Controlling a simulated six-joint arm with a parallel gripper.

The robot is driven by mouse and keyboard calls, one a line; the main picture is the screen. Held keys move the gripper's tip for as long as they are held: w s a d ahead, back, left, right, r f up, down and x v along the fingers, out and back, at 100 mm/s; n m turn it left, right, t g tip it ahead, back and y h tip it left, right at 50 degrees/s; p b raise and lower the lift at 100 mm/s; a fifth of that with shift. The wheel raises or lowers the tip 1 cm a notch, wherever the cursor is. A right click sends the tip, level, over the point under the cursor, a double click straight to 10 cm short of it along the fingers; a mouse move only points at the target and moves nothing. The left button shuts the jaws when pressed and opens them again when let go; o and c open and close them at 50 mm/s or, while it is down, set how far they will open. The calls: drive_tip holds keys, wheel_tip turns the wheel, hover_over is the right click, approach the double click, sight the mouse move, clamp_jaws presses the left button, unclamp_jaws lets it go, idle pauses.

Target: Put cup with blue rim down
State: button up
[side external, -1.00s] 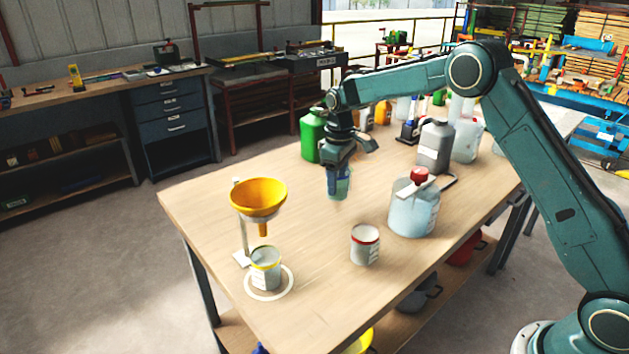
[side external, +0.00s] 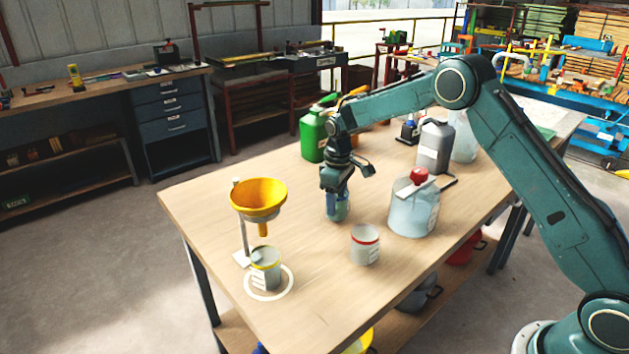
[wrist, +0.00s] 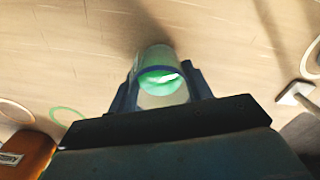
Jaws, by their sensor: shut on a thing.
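The cup with the blue rim (side external: 339,212) is in my gripper (side external: 337,203), upright over the middle of the table. Its base is at or very near the tabletop; I cannot tell whether it touches. In the wrist view the cup (wrist: 160,72) sits between the two fingers (wrist: 160,92), with green inside it. The gripper is shut on its sides.
A red-rimmed cup (side external: 365,246) and a clear jug with a red cap (side external: 414,208) stand close by on the right. A yellow-rimmed cup (side external: 266,270) stands under an orange funnel (side external: 259,196) at the left. A green can (side external: 312,136) is behind.

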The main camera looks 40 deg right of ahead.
drive_tip(key=o, duration=1)
drive_tip(key=shift+f, duration=0.1)
wheel_tip(320, 180, up, 12)
drive_tip(key=shift+r, duration=0.15)
idle(0.7)
